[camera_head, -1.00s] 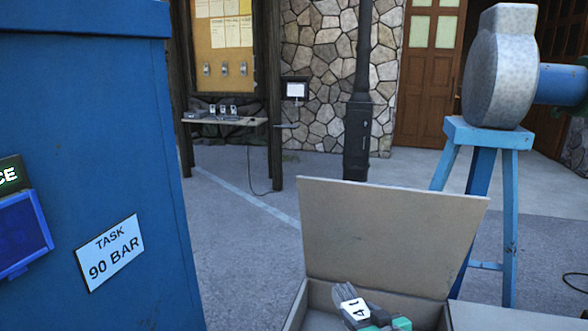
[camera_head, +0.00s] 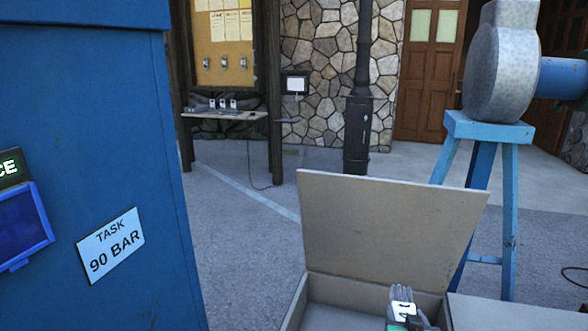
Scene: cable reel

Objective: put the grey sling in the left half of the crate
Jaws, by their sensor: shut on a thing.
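The grey sling (camera_head: 401,293) is a small folded bundle with a white tag marked 4. It shows at the bottom of the head view, in front of the right part of the open crate (camera_head: 294,302). My gripper (camera_head: 410,319), grey with green parts, is shut on the sling and cut off by the lower edge. I cannot tell how high the sling is over the crate floor. The left part of the crate's visible inside looks empty. The crate's near side is out of view.
The crate's raised lid (camera_head: 385,230) stands behind the opening. A blue cabinet (camera_head: 100,150) fills the left side. A blue stand (camera_head: 490,135) with a grey reel (camera_head: 500,65) is at the right. A pale surface (camera_head: 500,315) adjoins the crate's right side.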

